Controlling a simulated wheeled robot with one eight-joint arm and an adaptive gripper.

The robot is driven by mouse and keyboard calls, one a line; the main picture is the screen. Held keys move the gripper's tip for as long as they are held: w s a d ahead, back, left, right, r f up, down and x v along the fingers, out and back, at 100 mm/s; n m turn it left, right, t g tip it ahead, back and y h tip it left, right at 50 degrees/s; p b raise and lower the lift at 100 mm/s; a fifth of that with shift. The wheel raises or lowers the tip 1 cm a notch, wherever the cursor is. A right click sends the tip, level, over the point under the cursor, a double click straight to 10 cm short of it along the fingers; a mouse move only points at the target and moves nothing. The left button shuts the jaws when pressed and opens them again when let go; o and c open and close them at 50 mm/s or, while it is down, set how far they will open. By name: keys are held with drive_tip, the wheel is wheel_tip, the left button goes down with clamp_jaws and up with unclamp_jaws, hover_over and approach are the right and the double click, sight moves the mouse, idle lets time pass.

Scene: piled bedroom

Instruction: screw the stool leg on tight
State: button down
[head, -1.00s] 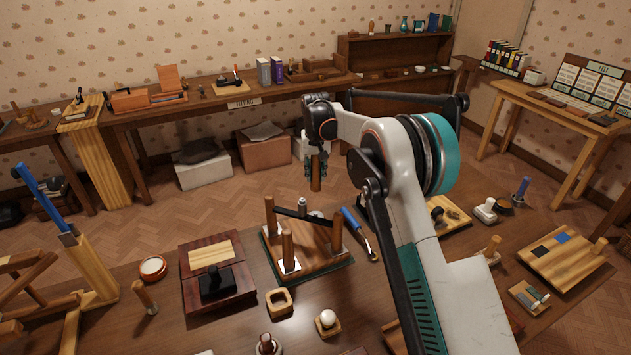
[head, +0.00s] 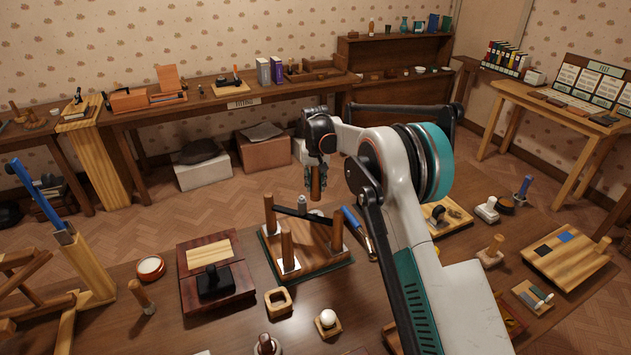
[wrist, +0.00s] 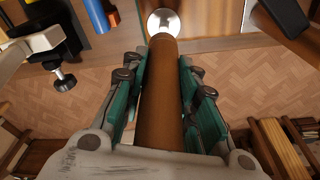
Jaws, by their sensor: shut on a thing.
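The upturned stool seat (head: 312,252) lies on a dark green mat on the bench. Three brown legs stand up from it: one at left (head: 270,215), one in front (head: 287,247) and one at right (head: 337,233). My gripper (head: 315,180) is shut around a loose-looking brown leg (head: 316,191), held upright above the seat's far corner. The leg also shows between the fingers in the wrist view (wrist: 161,95). Its end is close to a shiny round metal piece (wrist: 163,20); I cannot tell whether they touch.
A black bar (head: 300,213) spans the seat near a small silver knob (head: 302,201). A blue-handled tool (head: 352,222) lies right of the seat. Open floor lies beyond the bench.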

sight(316, 194)
drive_tip(key=shift+f+b, duration=1.2)
drive_tip(key=shift+f, duration=1.15)
drive_tip(key=shift+s, duration=0.1)
drive_tip(key=shift+f, duration=0.1)
drive_tip(key=shift+f, duration=0.35)
drive_tip(key=shift+f, duration=1.05)
idle(0.4)
drive_tip(key=c, duration=1.2)
unclamp_jaws()
